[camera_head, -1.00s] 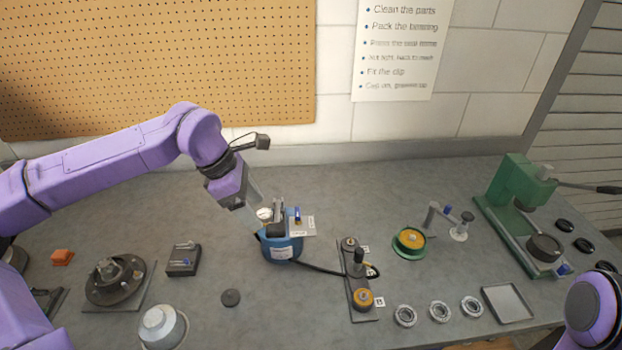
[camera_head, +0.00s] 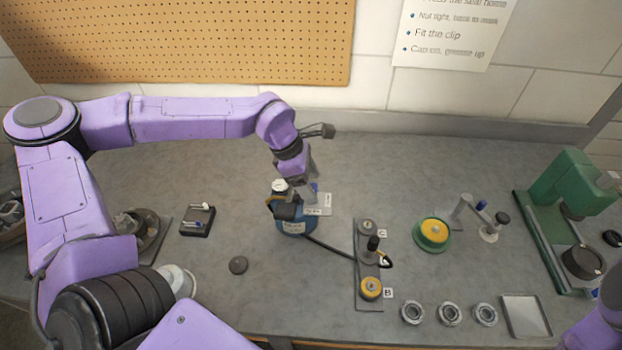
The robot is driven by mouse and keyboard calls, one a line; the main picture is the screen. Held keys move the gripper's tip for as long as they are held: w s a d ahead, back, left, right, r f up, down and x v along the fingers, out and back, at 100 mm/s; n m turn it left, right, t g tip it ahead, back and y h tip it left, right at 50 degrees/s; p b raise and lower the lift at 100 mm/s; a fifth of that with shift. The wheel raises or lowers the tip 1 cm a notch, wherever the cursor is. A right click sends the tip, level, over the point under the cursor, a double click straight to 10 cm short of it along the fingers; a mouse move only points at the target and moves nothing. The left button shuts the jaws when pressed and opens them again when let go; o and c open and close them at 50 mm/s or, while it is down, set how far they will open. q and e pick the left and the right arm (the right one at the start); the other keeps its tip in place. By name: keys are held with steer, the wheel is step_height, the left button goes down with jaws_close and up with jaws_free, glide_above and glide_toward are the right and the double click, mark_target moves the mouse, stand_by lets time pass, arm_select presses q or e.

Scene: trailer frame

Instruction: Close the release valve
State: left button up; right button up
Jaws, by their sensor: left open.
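The blue grease unit (camera_head: 293,226) stands on the bench near the middle, with a white round gauge or cap (camera_head: 279,185), a dark body and a small blue-topped part (camera_head: 315,188) on top. A pale label plate (camera_head: 322,204) sits at its right side. The release valve is too small to single out for sure; the blue-topped part may be it. My left gripper (camera_head: 311,193) points down just behind the top of the unit, close to the blue-topped part. I cannot tell whether it touches. My right gripper is not in view; only a bit of purple arm shows at the lower right.
A black hose runs from the unit to a stand (camera_head: 369,265) with posts and a yellow-topped cup. A green-rimmed dish (camera_head: 431,234), bearing rings (camera_head: 448,313), a tray (camera_head: 525,316) and a green press (camera_head: 566,205) lie to the right.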

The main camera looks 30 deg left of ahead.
arm_select(q)
steer(key=shift+d+f, duration=0.1)
steer(key=shift+f, duration=0.1)
steer(key=shift+s, duration=0.15)
steer(key=c, duration=1.1)
steer(key=shift+o, duration=0.2)
